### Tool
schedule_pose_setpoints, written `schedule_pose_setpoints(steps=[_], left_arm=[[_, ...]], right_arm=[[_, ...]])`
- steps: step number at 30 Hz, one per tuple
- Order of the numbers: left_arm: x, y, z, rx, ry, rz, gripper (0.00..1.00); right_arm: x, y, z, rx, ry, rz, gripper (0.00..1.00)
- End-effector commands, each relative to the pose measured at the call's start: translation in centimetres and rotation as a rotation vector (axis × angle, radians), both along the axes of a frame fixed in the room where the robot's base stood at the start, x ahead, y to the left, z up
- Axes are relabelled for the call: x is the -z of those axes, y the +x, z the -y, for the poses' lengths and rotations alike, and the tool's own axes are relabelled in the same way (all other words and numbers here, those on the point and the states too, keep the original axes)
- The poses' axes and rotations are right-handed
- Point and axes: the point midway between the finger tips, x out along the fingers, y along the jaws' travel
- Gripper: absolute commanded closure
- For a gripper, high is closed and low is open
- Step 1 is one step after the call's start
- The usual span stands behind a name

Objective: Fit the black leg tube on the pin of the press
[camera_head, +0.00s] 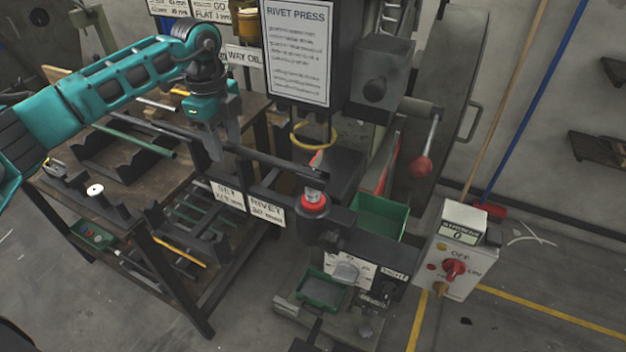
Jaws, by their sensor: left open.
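The black leg tube (270,160) runs from the rack on the bench at left to the press at right. Its right end lies at the press head, just above the silver pin (312,194) with its red collar (313,203). I cannot tell whether the tube end is around the pin or only over it. My left gripper (222,152) is open, pointing down at the tube, with its fingers at about the tube's middle. The fingers hide a short part of the tube. My right gripper is not in view.
A wooden bench (62,182) with black notched racks (100,158) and a green tube (135,140) stands at left. A red-knobbed lever (421,166) hangs right of the press. A switch box (455,250) stands at right. Green bins (322,290) sit low on the press.

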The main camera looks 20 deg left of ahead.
Motion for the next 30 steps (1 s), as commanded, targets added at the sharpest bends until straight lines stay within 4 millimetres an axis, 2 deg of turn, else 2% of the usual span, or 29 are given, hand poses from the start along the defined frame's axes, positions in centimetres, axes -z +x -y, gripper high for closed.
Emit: schedule_pose_setpoints(steps=[5, 8, 21, 25, 30], left_arm=[[-0.1, 0.0, 0.0, 0.000, 0.000, 0.000, 0.51], [-1.0, 0.1, 0.0, 0.000, 0.000, 0.002, 0.51], [-10.1, 0.1, -0.5, -0.001, 0.000, 0.003, 0.51], [-11.8, 0.1, -0.5, 0.000, -0.001, 0.003, 0.51], [-12.8, 0.0, -0.6, 0.000, -0.001, 0.000, 0.51]], right_arm=[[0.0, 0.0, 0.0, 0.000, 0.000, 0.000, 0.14], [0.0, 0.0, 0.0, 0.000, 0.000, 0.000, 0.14], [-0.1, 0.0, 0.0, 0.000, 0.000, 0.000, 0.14], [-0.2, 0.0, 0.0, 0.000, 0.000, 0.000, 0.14], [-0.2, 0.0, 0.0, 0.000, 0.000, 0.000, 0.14]])
